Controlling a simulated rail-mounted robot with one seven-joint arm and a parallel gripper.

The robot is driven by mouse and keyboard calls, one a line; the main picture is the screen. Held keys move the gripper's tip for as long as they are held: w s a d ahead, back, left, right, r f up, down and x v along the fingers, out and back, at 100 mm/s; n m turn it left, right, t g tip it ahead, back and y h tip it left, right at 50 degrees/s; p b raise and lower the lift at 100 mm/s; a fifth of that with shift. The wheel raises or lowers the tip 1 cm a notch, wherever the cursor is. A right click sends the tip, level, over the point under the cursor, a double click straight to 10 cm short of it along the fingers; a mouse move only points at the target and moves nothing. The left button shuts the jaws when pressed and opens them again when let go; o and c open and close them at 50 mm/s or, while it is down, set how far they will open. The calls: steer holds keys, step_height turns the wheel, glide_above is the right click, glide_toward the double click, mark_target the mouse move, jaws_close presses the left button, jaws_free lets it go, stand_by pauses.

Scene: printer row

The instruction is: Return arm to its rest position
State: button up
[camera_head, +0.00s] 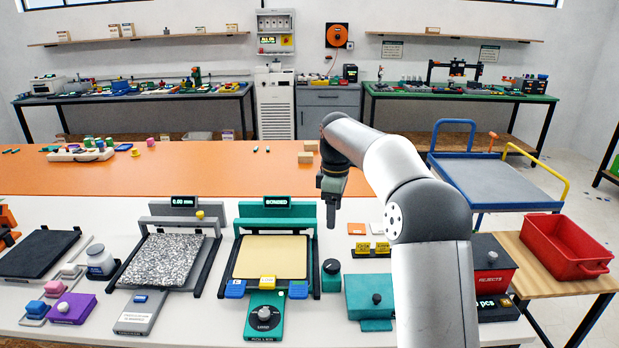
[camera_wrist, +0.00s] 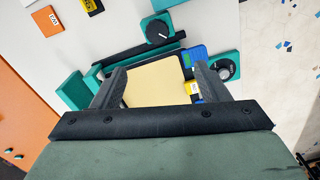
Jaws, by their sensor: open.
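My gripper (camera_head: 331,210) is raised above the white table, at the back right of the teal-framed printer (camera_head: 277,211). In the wrist view my gripper (camera_wrist: 165,80) points down with its two dark fingers spread apart and nothing between them. The printer's cream plate (camera_wrist: 158,84) shows below and between the fingers. In the head view the plate (camera_head: 270,257) lies flat on the printer's bed, with a yellow clip at its front edge and blue clips at its front corners. My arm is bent, with its elbow up at the right.
A grey printer (camera_head: 183,208) with a speckled plate stands to the left. A teal box (camera_head: 370,296), small yellow blocks (camera_head: 372,248) and a red bin (camera_head: 566,248) are to the right. A blue cart (camera_head: 490,182) stands behind. The orange tabletop (camera_head: 220,170) is mostly clear.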

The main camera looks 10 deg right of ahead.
steer(key=s+a+m, duration=0.2)
steer(key=s+m, duration=0.5)
steer(key=s, duration=1.3)
steer(key=s+f+m, duration=0.3)
steer(key=s+f, duration=0.1)
steer(key=s, duration=0.5)
steer(key=s+d+f+m, duration=0.1)
steer(key=s+f+m, duration=0.2)
steer(key=s, duration=0.7)
steer(key=shift+s+d+f, duration=0.2)
steer(key=shift+d+f, duration=0.1)
steer(key=shift+f, duration=0.3)
